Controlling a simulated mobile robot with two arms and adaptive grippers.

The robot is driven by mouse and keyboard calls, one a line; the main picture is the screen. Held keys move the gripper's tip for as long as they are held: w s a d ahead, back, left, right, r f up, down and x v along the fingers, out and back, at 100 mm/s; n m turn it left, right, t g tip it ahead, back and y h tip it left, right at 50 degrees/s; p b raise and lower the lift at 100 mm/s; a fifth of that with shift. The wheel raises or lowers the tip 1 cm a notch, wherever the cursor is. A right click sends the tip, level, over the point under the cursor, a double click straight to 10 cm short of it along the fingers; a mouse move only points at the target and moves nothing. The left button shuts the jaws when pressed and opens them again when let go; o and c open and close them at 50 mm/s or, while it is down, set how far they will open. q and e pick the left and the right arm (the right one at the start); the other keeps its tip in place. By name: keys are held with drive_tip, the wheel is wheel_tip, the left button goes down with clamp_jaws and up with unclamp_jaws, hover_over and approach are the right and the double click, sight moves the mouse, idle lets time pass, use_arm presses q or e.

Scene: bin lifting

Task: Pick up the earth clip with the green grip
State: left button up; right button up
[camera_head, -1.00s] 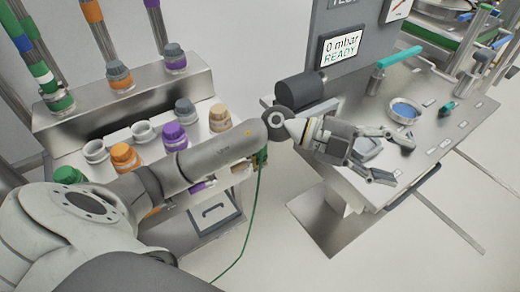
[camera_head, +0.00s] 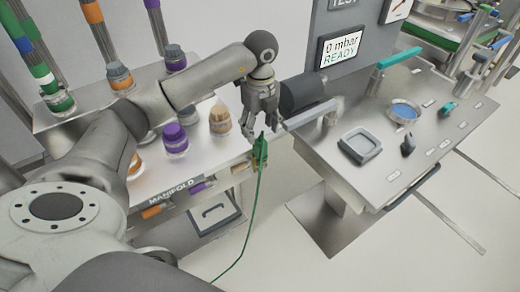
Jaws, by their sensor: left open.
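The earth clip with the green grip (camera_head: 260,152) hangs at the right front edge of the manifold bench, with a green cable running from it down to the floor. My left gripper (camera_head: 261,130) points down just above the clip, its fingers spread open. Whether the fingers touch the clip or reach around it, I cannot tell from this view. My right gripper is not in view.
The manifold bench (camera_head: 205,165) carries several coloured caps and hoses. To the right stands a steel test table (camera_head: 420,130) with a grey tray (camera_head: 360,146), a round dish (camera_head: 404,111) and a teal-handled lever (camera_head: 398,58). Open floor lies between them.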

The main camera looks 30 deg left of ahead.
sight(260, 140)
use_arm(q)
wheel_tip(260, 140, down, 3)
wheel_tip(260, 140, down, 4)
drive_tip(key=shift+f+p, duration=0.1)
drive_tip(key=shift+p, duration=0.9)
drive_tip(key=shift+w+a+f, duration=0.1)
drive_tip(key=shift+f, duration=0.4)
clamp_jaws()
drive_tip(key=shift+r, duration=0.15)
drive_tip(key=shift+w+r+b, duration=0.1)
drive_tip(key=shift+r+b, duration=0.25)
drive_tip(key=shift+r, duration=0.15)
drive_tip(key=s+d+r+b, duration=0.3)
drive_tip(key=s+r+b, duration=0.1)
drive_tip(key=s+r, duration=0.7)
drive_tip(key=s, duration=0.3)
drive_tip(key=shift+d+r, duration=0.2)
drive_tip(key=shift+r, duration=0.2)
